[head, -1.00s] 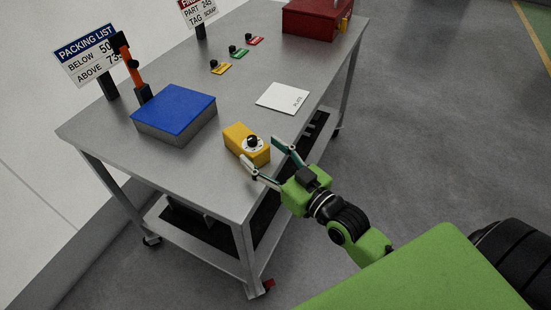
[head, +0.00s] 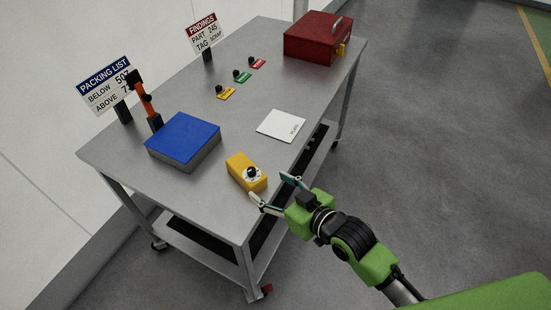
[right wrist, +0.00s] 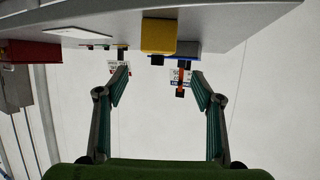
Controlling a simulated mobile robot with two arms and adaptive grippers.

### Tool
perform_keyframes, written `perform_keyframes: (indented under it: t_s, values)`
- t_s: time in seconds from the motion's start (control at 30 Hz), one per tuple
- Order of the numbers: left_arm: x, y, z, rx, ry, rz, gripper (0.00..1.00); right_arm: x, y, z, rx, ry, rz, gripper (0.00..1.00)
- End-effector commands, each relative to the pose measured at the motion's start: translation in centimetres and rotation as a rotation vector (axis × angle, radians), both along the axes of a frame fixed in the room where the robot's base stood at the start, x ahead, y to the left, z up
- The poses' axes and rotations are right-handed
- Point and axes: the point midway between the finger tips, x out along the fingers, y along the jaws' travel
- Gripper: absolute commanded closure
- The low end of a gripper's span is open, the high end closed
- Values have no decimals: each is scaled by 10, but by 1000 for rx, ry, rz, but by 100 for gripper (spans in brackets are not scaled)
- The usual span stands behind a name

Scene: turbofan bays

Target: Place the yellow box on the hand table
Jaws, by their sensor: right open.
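The yellow box (head: 246,172), with a black knob on a white dial, stands on the grey hand table (head: 120,165) near its front edge. My right gripper (head: 271,191) is open and empty, just off the table edge beside the box, with its fingertips close to it. In the right wrist view the yellow box (right wrist: 158,36) appears at the top, beyond the gap between the open fingers (right wrist: 158,78). The fingers do not hold it. My left gripper is not in view.
A blue-topped box (head: 183,138), a white plate (head: 281,125), small coloured tags with black knobs (head: 242,76) and a red case (head: 318,38) stand on the table. Two signs (head: 107,85) and an orange-black tool (head: 142,96) stand along the far side. Floor to the right is clear.

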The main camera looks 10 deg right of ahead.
Motion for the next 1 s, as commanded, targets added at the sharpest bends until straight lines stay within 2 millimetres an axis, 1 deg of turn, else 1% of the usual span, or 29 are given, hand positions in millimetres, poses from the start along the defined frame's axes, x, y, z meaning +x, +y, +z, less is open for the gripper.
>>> perform_keyframes:
  t_s: [0.03, 0.17, 0.4, 0.5, 0.6, 0.83, 1.0]
  values:
    - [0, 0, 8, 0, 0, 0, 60, 1, 4, 6, -10, 8, 8, 39]
    - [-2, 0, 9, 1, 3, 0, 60, 8, 12, 0, -18, 20, 14, 39]
    - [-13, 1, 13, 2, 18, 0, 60, 44, 33, -17, -17, 19, 14, 39]
    - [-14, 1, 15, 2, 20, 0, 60, 56, 41, -24, -18, 20, 14, 39]
    - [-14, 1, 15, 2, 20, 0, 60, 64, 45, -28, -17, 19, 14, 39]
    - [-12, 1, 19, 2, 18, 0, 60, 74, 50, -32, -18, 20, 14, 39]
    - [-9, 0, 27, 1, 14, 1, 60, 91, 58, -39, -17, 19, 14, 39]
